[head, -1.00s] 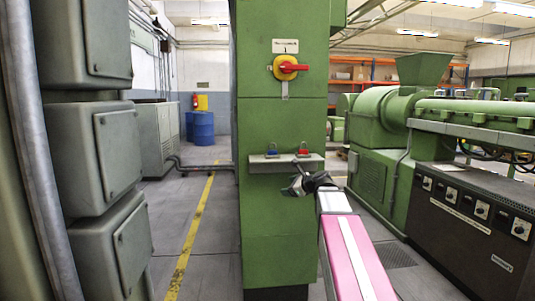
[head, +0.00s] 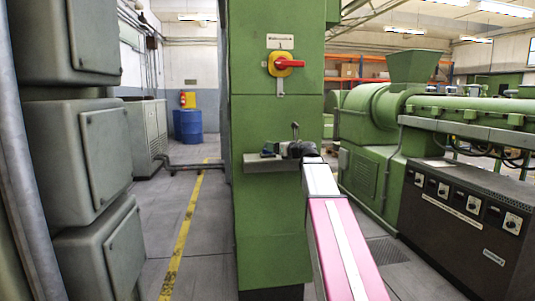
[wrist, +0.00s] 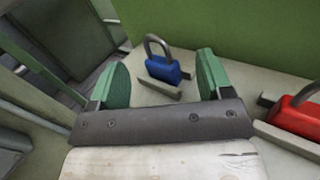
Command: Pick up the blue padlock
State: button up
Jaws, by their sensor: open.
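The blue padlock (wrist: 163,69) stands upright on a pale shelf (wrist: 225,115) in the wrist view, its grey shackle up. It is between and just beyond the two green fingertips of my gripper (wrist: 160,80), which are wide apart and not touching it. In the head view my gripper (head: 282,150) is at the shelf (head: 262,166) on the green column. The gripper hides most of the padlocks there.
A red padlock (wrist: 298,112) stands on the shelf to the right of my gripper in the wrist view. The green column (head: 265,110) rises behind the shelf, with a red and yellow switch (head: 287,64) above. Small metal strips lie beside both padlocks.

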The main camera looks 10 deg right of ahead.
jog(key=x, duration=0.5)
jog(key=shift+f, duration=0.2)
jog(key=c, duration=1)
jog(key=shift+r, duration=0.1)
jog(key=shift+d+r, duration=0.1)
jog(key=shift+r, duration=0.4)
notch_tip(320, 180, up, 2)
jog(key=shift+r, duration=0.2)
jog(key=s+a+r, duration=0.1)
jog(key=s+r, duration=0.1)
jog(key=s, duration=0.1)
jog(key=s+a+r, duration=0.2)
jog(key=s+r, duration=0.1)
jog(key=s, duration=0.1)
jog(key=s+a+r, duration=0.2)
jog(key=s, duration=0.1)
jog(key=shift+s+a+r, duration=0.15)
jog(key=shift+s+r, duration=0.05)
jog(key=shift+s, duration=0.05)
